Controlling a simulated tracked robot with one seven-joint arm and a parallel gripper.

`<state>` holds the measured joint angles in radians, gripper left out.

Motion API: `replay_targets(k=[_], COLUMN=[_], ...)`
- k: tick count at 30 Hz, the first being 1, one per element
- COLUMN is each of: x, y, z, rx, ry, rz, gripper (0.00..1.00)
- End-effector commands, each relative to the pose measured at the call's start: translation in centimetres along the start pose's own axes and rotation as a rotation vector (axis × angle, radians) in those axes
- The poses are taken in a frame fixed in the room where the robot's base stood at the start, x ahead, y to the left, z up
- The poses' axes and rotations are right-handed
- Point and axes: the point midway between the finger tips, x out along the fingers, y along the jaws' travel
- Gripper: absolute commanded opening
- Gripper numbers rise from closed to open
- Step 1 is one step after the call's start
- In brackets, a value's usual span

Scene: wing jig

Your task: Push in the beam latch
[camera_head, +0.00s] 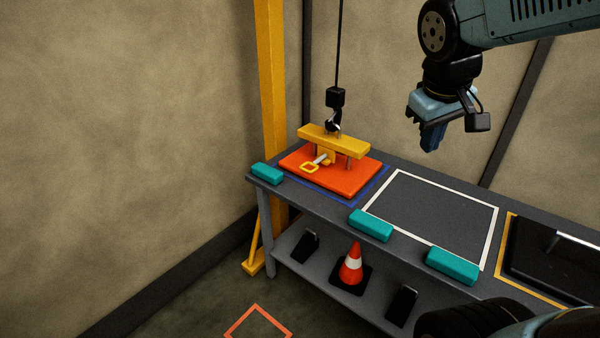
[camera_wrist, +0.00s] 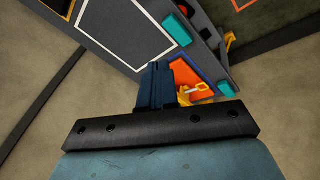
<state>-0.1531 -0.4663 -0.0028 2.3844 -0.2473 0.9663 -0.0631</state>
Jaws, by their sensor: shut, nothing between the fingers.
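A yellow beam (camera_head: 334,139) stands on short posts over an orange plate (camera_head: 340,176) at the left end of the bench. The beam latch (camera_head: 312,166), a grey pin with a yellow ring handle, sticks out from under the beam toward the front left. In the wrist view the latch's yellow handle (camera_wrist: 196,90) shows just right of the fingers, with the orange plate (camera_wrist: 184,73) partly hidden behind them. My gripper (camera_head: 430,150) is shut and empty, pointing down above and to the right of the beam, well apart from it. It also shows in the wrist view (camera_wrist: 155,70).
A black hook (camera_head: 335,110) on a cable hangs at the beam's top. Teal blocks (camera_head: 370,225) line the bench front. A white-outlined area (camera_head: 430,215) of the bench is empty. A yellow post (camera_head: 270,90) stands behind the bench's left end. A cone (camera_head: 351,264) stands on the lower shelf.

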Motion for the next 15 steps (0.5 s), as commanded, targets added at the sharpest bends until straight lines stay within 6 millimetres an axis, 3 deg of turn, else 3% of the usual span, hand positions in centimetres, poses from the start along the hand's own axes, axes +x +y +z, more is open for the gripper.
replay_targets(k=[8,15], x=[3.9,7.7], y=[-0.2,-1.6], z=[-5.8,-11.1], rx=[-0.311,-0.583], ry=[-0.159,-0.278], rz=[0.108,0.215], gripper=[0.0,0.0])
